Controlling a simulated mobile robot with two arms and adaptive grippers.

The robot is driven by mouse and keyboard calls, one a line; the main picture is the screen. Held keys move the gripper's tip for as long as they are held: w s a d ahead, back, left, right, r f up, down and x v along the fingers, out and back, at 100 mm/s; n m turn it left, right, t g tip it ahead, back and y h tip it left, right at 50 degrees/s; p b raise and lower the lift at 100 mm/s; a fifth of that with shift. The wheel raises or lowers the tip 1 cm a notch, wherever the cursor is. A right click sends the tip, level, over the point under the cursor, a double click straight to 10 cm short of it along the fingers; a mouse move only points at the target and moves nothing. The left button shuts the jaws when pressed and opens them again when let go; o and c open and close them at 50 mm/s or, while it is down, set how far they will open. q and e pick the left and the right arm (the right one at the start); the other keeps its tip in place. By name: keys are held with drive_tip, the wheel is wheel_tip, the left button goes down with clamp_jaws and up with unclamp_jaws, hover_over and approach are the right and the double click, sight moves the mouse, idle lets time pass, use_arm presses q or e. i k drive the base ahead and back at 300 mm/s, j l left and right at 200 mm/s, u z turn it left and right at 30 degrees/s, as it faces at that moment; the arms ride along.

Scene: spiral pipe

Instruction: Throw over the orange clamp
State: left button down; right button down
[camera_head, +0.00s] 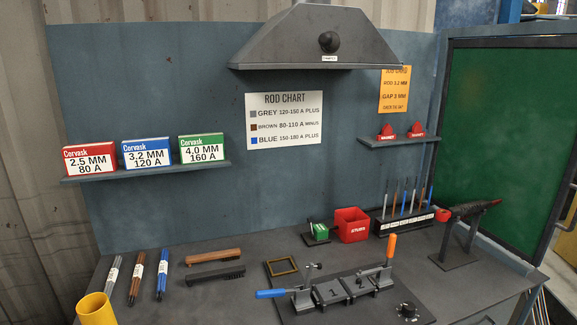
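The orange clamp handle (391,248) stands nearly upright at the right end of a dark fixture (346,289) on the bench. A blue clamp handle (271,293) lies almost flat, pointing left, at the fixture's left end. Dark metal blocks sit in the fixture between the two clamps. Neither of my grippers shows in the head view, and nothing touches the orange handle.
A red bin (351,225) and a rod rack (405,221) stand behind the fixture. A torch stand (458,238) is to the right. Brushes (215,264) and several rod bundles lie left. A yellow cylinder (97,309) is at the lower left. A hood (318,40) hangs above.

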sight(392, 240)
drive_tip(key=i+l+u, duration=0.35)
drive_tip(key=l, duration=0.75)
drive_tip(key=l+u, duration=0.35)
drive_tip(key=l, duration=0.75)
drive_tip(key=l+u, duration=0.35)
drive_tip(key=l, duration=0.85)
drive_tip(key=l+u, duration=0.15)
